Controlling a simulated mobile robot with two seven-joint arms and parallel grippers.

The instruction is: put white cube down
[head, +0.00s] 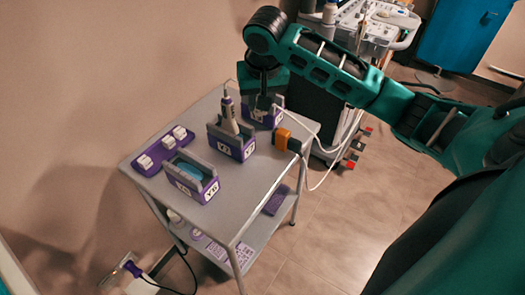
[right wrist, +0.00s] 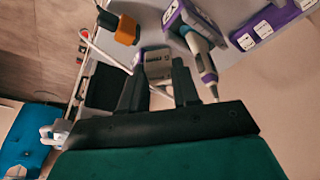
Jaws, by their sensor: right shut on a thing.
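My right gripper (head: 264,101) is low over the back of the grey cart, at the rear purple holder (head: 258,117). In the right wrist view my right gripper (right wrist: 158,88) has its fingers apart around a pale block with small print, which I take as the white cube (right wrist: 157,62). Its edges blend with what lies behind, and whether it touches a surface is unclear. In the head view the gripper hides it. Several small white blocks (head: 168,142) sit on a purple tray (head: 156,153) at the cart's left. My left gripper is not in view.
The cart top (head: 245,190) is bare near its front right. A middle holder (head: 232,145) carries an upright probe (head: 228,112); a front holder (head: 192,181) stands nearer. An orange-and-black connector (head: 288,141) and white cables (head: 305,135) are close to the gripper. An ultrasound machine (head: 365,25) stands behind.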

